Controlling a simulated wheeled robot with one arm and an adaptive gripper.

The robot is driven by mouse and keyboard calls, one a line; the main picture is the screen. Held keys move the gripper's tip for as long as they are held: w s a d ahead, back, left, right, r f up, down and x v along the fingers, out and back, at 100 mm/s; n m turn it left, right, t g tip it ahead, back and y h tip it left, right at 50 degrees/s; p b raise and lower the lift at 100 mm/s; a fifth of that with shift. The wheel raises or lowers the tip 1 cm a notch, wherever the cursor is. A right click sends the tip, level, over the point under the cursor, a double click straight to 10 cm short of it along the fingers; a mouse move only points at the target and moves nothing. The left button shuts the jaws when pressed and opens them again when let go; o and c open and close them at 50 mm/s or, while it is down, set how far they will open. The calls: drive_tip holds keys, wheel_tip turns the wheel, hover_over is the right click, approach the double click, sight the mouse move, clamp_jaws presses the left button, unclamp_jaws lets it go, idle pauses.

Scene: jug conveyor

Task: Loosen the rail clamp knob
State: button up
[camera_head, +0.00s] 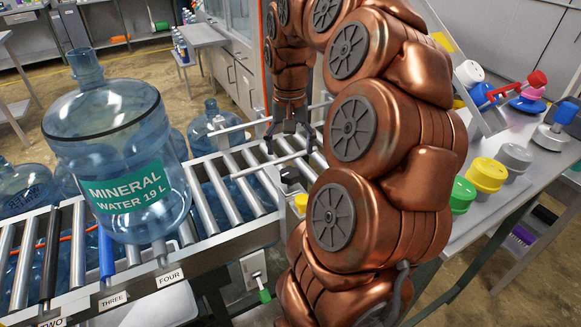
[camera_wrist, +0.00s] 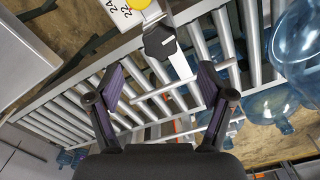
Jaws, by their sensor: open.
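The rail clamp knob is a black lobed knob (camera_wrist: 160,41) on a pale bracket at the conveyor's edge, at the top middle of the wrist view. In the head view the knob (camera_head: 290,175) shows at the conveyor's near side, just left of my arm. My gripper (camera_head: 289,143) points down above the rollers, a little behind the knob. In the wrist view my gripper (camera_wrist: 160,78) has its two dark fingers spread with nothing between them. The knob lies beyond the fingertips there, apart from them. Thin guide rails (camera_head: 240,126) run above the rollers.
A large water jug (camera_head: 118,150) stands on the roller conveyor (camera_head: 240,238) at left. More jugs stand behind and below. A yellow cap (camera_head: 300,202) is beside the knob. A side table (camera_head: 475,228) with coloured caps is at right, beyond my arm.

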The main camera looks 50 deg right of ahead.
sight(290, 172)
drive_tip(key=shift+f+p, duration=0.95)
drive_tip(key=shift+f, duration=2.85)
drive_tip(key=c, duration=1.2)
drive_tip(key=shift+o, duration=0.2)
drive_tip(key=shift+f+n+b, duration=0.2)
drive_tip(key=shift+n+b, duration=0.6)
drive_tip(key=shift+b, duration=0.1)
drive_tip(key=n+b, duration=0.1)
drive_tip(key=n, duration=0.1)
drive_tip(key=shift+r+n+b, duration=0.1)
drive_tip(key=shift+n+b, duration=0.3)
